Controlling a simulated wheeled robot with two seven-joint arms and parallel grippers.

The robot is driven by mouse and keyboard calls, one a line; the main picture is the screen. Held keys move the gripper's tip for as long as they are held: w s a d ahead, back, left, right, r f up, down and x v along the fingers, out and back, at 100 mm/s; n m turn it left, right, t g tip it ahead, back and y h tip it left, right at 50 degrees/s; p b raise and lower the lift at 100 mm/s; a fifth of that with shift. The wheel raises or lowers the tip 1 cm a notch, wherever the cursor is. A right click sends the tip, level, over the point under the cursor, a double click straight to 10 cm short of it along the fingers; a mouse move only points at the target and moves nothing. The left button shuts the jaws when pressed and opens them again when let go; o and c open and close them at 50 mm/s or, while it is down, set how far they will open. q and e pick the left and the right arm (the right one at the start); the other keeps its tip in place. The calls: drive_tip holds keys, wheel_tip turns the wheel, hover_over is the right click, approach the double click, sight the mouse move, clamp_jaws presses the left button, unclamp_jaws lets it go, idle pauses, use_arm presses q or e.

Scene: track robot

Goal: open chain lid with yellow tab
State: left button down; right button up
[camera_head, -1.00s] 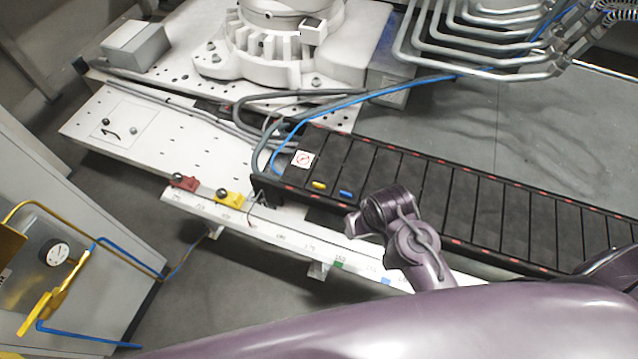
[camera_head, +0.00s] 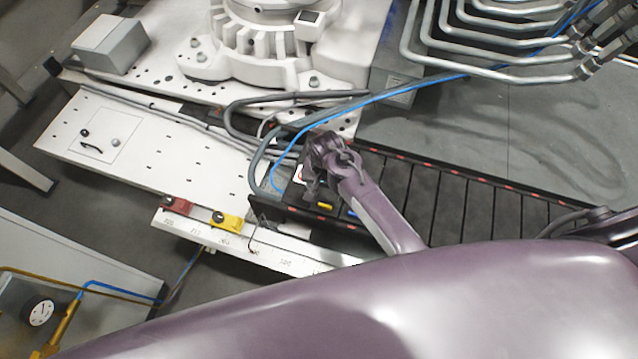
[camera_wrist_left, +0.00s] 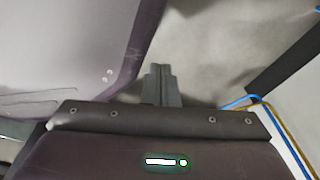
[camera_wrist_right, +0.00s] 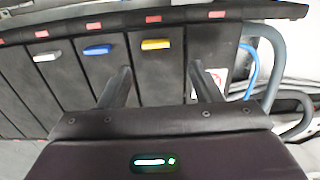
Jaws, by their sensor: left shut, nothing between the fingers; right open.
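The black cable chain (camera_head: 440,195) lies along the white rail with flat dark lids. The lid with the yellow tab (camera_head: 325,206) is near its left end and looks closed; the tab also shows in the right wrist view (camera_wrist_right: 155,44). A blue tab (camera_wrist_right: 97,50) is on the neighbouring lid. My right gripper (camera_head: 318,178) is over the chain's left end, partly covering the warning label. In the right wrist view its fingers (camera_wrist_right: 161,82) are apart and empty, with the yellow tab beyond, between them. My left gripper (camera_wrist_left: 162,80) is shut and empty, over the floor.
A pale tab (camera_wrist_right: 46,57) marks another lid. Grey hoses and a blue cable (camera_head: 390,92) bend into the chain's left end. A red clamp (camera_head: 176,205) and a yellow clamp (camera_head: 226,220) sit on the scaled rail (camera_head: 290,258). A robot base (camera_head: 270,45) stands behind.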

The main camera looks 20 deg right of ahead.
sight(325, 205)
drive_tip(key=shift+s+f, duration=0.25)
drive_tip(key=shift+f, duration=0.15)
drive_tip(key=shift+s+f+b, duration=0.2)
drive_tip(key=shift+f+b, duration=0.05)
drive_tip(key=shift+f, duration=0.35)
drive_tip(key=shift+s+f+b, duration=0.2)
drive_tip(key=shift+f, duration=0.35)
drive_tip(key=shift+w+f+b, duration=0.1)
drive_tip(key=shift+f+b, duration=0.35)
drive_tip(key=shift+f, duration=1.55)
use_arm(q)
drive_tip(key=shift+d+f, duration=0.1)
drive_tip(key=shift+d, duration=0.2)
use_arm(e)
clamp_jaws()
use_arm(q)
drive_tip(key=shift+w, duration=0.1)
use_arm(e)
drive_tip(key=shift+r, duration=0.15)
